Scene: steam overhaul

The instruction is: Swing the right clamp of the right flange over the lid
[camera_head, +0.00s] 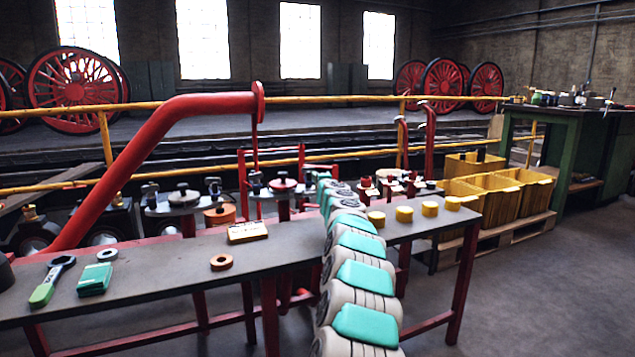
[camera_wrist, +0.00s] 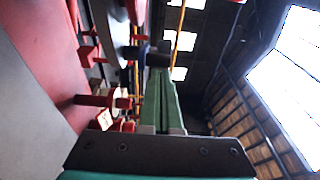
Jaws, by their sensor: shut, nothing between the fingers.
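The right flange (camera_head: 393,186) stands behind the work bench in the head view, with small red and dark fittings on it. I cannot tell its lid from its right clamp at this size. In the wrist view, my gripper (camera_wrist: 160,78) has its long green fingers together, with nothing between them. A dark cylindrical knob (camera_wrist: 148,57) shows at the fingertips; I cannot tell whether they touch it. A red stem with a round pale piece (camera_wrist: 105,101) is left of the fingers. In the head view my arm crosses the bench and hides my gripper.
A thick red pipe (camera_head: 150,150) rises at left. Yellow crates (camera_head: 495,193) stand on a pallet at right.

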